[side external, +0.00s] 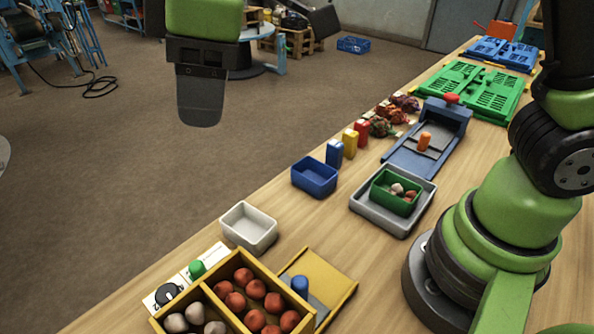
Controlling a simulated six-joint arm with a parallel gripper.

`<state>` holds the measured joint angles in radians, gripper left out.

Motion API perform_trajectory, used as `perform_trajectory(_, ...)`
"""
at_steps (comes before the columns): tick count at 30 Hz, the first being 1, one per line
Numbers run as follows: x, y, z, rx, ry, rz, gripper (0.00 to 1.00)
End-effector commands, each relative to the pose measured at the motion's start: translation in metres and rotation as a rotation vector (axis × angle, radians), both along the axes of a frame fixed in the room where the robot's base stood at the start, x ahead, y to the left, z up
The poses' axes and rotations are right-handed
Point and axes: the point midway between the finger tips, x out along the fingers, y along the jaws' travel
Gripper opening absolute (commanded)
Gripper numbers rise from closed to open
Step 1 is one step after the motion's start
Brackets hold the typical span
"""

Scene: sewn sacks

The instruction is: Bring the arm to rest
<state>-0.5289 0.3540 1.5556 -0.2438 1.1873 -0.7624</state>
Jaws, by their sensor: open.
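My gripper (200,100) hangs at the upper left, high and well clear of the bench, with its fingers pointing down. It is seen side-on, so one finger covers the other. Its jaws are open and nothing shows in them. The lower part of my arm stands at the right side of the bench. The part of the arm leading to the gripper is cut off by the top edge.
The wooden bench (292,224) holds a divided yellow box (240,262) of reddish and pale balls, a white bin (248,228), a blue bin (315,177), a green box (378,193) on a grey tray (366,212), and a blue fixture (404,160). Open floor lies below the gripper.

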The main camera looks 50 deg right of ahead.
Motion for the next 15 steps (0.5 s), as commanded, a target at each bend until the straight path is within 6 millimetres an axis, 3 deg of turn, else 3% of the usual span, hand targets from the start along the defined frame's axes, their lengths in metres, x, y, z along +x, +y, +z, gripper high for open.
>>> perform_trajectory(1, -0.007, -0.022, 0.016, 0.037, -0.019, -0.104, 0.59)
perform_trajectory(6, -0.043, -0.079, 0.046, 0.160, -0.067, -0.443, 0.59)
perform_trajectory(10, -0.078, -0.115, 0.055, 0.263, -0.104, -0.700, 0.59)
perform_trajectory(15, -0.121, -0.144, 0.049, 0.391, -0.151, -0.989, 0.59)
